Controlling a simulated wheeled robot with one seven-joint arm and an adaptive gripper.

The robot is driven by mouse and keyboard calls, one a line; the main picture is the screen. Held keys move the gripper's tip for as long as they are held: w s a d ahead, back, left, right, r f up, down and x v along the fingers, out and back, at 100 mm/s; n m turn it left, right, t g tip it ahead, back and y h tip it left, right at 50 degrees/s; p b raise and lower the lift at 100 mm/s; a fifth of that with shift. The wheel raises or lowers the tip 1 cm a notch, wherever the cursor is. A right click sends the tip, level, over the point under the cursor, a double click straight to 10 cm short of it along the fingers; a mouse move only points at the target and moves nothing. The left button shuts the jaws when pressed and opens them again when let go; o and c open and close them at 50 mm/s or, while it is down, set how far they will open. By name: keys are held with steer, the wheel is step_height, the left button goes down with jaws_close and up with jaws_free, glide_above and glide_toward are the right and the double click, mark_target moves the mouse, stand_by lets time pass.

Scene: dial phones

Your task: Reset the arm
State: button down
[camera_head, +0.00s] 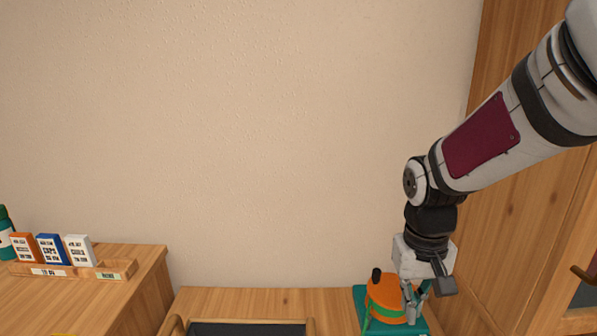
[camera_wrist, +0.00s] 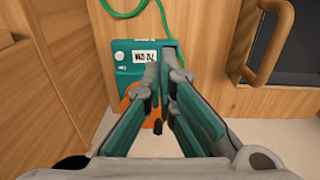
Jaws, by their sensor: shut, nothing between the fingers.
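My arm reaches in from the upper right of the head view. My gripper (camera_head: 414,303) points down at a teal dial phone (camera_head: 362,301) with an orange dial (camera_head: 384,296) and a dark knob on it. In the wrist view my gripper (camera_wrist: 164,72) is shut with nothing between its fingers. Its fingers cover part of the teal phone body (camera_wrist: 125,66) and most of the orange dial (camera_wrist: 150,122). I cannot tell whether the fingertips touch the phone. A green cord (camera_wrist: 135,14) runs up from the phone.
A wooden counter (camera_head: 90,300) at the left holds a wooden tray (camera_head: 85,271) with several small boxes and a green bottle (camera_head: 5,235). A wooden cabinet (camera_head: 520,200) stands close at the right. The wall area is free.

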steer(key=s+r+t, duration=0.1)
steer(key=s+r, duration=0.3)
steer(key=s, duration=0.8)
steer(key=s+r, duration=0.4)
steer(key=s, duration=0.8)
step_height(320, 180, up, 16)
steer(key=t+p, duration=0.2)
steer(key=p, duration=1.2)
steer(key=shift+w+a+t+y, duration=0.3)
steer(key=shift+w+t, duration=0.05)
steer(key=shift+t, duration=0.05)
